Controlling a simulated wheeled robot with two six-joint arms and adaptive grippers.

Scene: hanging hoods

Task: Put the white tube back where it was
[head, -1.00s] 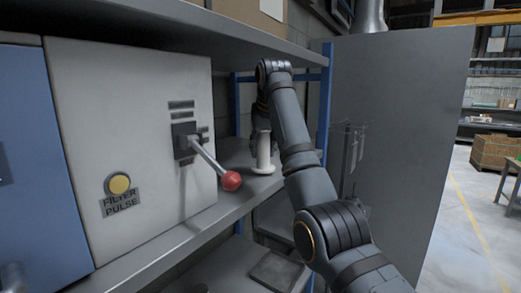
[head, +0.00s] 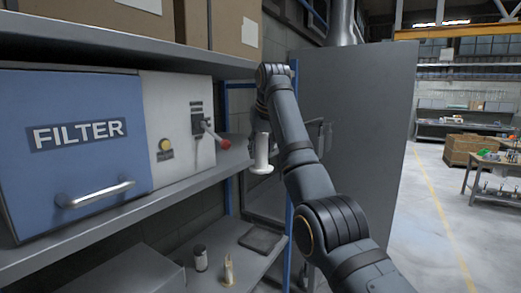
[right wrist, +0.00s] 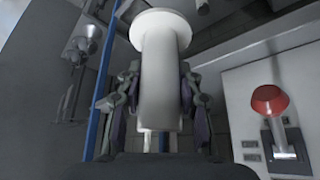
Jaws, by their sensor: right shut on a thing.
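The white tube (head: 262,152) is a plain cylinder with a wider round flange at its lower end. My right gripper (head: 262,122) is shut on it and holds it upright in the air, just beyond the right end of the middle shelf's front edge in the head view. In the right wrist view the tube (right wrist: 160,75) lies between the two fingers, with its flange toward the top of the picture. My left gripper is not in view.
The middle shelf (head: 120,225) carries a blue filter box (head: 75,150) and a grey panel with a red-knobbed lever (head: 216,140). A grey cabinet (head: 360,130) stands right.

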